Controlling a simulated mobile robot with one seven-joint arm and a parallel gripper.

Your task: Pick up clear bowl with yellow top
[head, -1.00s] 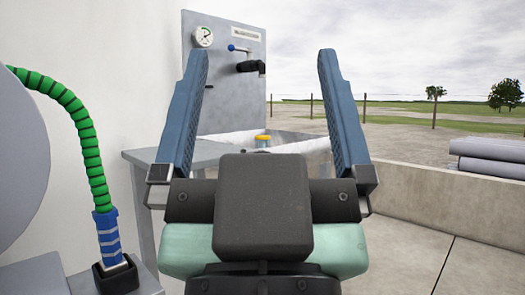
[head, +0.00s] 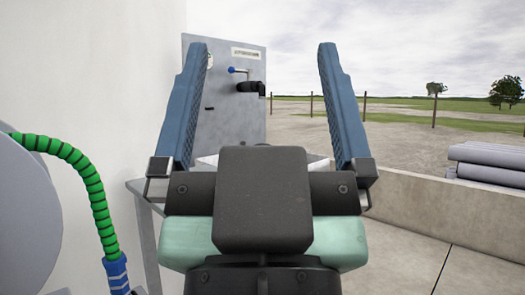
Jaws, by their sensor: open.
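My gripper (head: 262,48) is open and empty, its two blue fingers pointing up and away in the head view. The clear bowl with the yellow top cannot be made out now; the dark body of my gripper covers the area where it stood. Only slivers of the white-lined tote (head: 312,158) show on either side of that body, beyond the gripper.
A grey table edge shows at left, with a green hose (head: 95,195) nearer. A low concrete wall (head: 440,190) runs along the right.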

